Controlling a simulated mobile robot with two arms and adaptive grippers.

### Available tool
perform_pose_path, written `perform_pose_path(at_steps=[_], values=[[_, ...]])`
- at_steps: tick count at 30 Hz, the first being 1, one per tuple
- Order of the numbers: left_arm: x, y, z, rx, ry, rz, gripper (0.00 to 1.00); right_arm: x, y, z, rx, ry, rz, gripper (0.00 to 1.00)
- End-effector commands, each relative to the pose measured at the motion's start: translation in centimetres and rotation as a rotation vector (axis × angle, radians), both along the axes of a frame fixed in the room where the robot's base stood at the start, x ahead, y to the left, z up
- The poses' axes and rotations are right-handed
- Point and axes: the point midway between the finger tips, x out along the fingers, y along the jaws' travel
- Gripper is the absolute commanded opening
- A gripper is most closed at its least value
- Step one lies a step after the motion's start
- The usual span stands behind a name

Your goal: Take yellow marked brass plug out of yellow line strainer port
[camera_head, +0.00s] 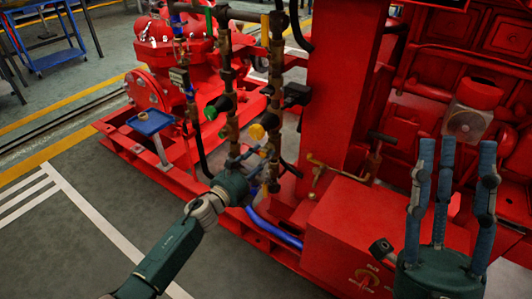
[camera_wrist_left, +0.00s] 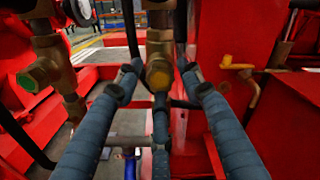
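The yellow line strainer (camera_head: 271,120) is a brass fitting on a vertical pipe, with the yellow marked plug (camera_head: 257,131) facing down and left. In the left wrist view the yellow marked plug (camera_wrist_left: 159,76) sits in its port, near the middle. My left gripper (camera_head: 252,160) is just below and in front of it. Its fingers are spread (camera_wrist_left: 158,92), with the tips on either side of the plug and visible gaps; exact depth is unclear. My right gripper (camera_head: 452,165) is open and empty, fingers pointing up, at the right.
A green marked plug (camera_head: 211,112) is on the neighbouring pipe to the left. A red column (camera_head: 340,90) and a brass lever valve (camera_wrist_left: 238,66) are to the right. Floor at lower left is clear.

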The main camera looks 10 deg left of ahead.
Motion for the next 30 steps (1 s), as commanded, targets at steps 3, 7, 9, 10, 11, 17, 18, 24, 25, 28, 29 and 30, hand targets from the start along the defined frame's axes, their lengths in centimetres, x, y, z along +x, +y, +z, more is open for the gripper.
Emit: perform_pose_path(at_steps=[3,7,9,10,11,17,18,24,25,28,29,30], values=[[-0.01,0.01,-0.01,0.000,0.000,0.000,0.16,0.01,0.02,0.04,0.000,-0.001,0.000,0.40],[-0.01,0.01,-0.01,0.000,0.000,0.000,0.00,0.03,0.03,0.02,0.000,0.000,0.000,0.40],[-0.01,0.01,-0.01,0.000,0.000,0.000,0.00,0.05,0.05,0.01,0.000,0.001,0.001,0.40],[0.00,0.02,-0.01,0.000,0.000,0.000,0.00,0.05,0.05,0.01,0.000,0.001,0.001,0.40],[0.00,0.02,-0.01,0.000,0.000,0.000,0.00,0.06,0.05,-0.01,0.000,0.001,0.001,0.40],[-0.03,0.03,-0.02,0.000,0.000,0.000,0.00,-0.12,0.01,0.02,0.003,-0.007,0.001,0.40],[-0.03,0.03,-0.02,0.000,0.000,0.000,0.00,-0.22,-0.03,0.08,0.004,-0.011,0.001,0.40],[-0.07,0.04,-0.01,0.000,0.000,0.000,0.00,-0.52,-0.11,0.20,0.008,-0.024,0.001,0.40],[-0.07,0.04,-0.01,0.000,0.000,0.000,0.00,-0.53,-0.11,0.21,0.009,-0.025,0.001,0.40],[-0.07,0.03,-0.01,0.000,0.000,0.000,0.00,-0.55,-0.11,0.22,0.009,-0.025,0.001,0.40],[-0.07,0.03,-0.01,0.000,0.000,0.000,0.00,-0.54,-0.10,0.21,0.009,-0.025,0.001,0.40],[-0.08,0.03,-0.01,0.000,0.000,0.000,0.00,-0.55,-0.10,0.21,0.009,-0.025,0.001,0.40]])
